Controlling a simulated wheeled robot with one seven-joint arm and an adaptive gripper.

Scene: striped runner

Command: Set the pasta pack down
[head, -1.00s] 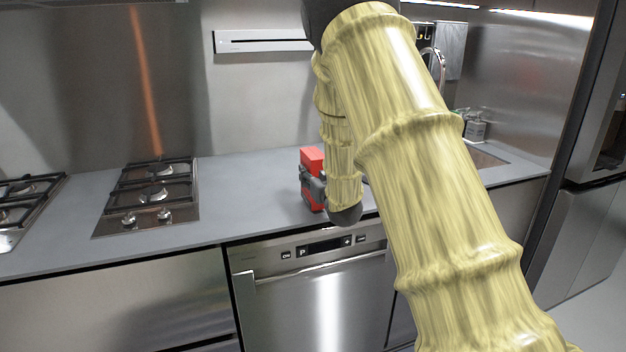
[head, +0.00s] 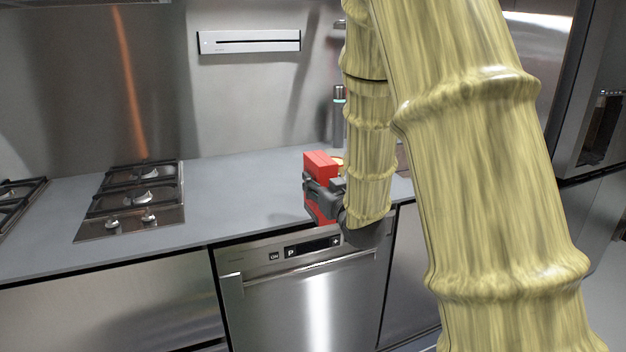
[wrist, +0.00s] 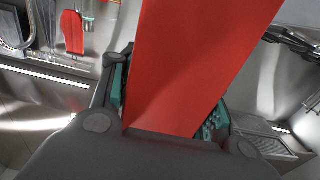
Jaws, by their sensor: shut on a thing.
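The pasta pack is a red box (head: 319,166), seen in the head view above and below my gripper. My gripper (head: 318,190) is shut on it near the counter's front edge, above the dishwasher. In the wrist view the red pack (wrist: 192,65) stands between the two teal-padded fingers (wrist: 165,115) and fills the middle. Its lower end is partly hidden in the head view, so I cannot tell whether it touches the counter (head: 235,195).
A gas hob (head: 135,195) sits to the left on the counter. A grey bottle (head: 338,118) stands behind the pack, partly hidden by my arm. The counter between hob and pack is clear. The dishwasher (head: 305,290) is below the front edge.

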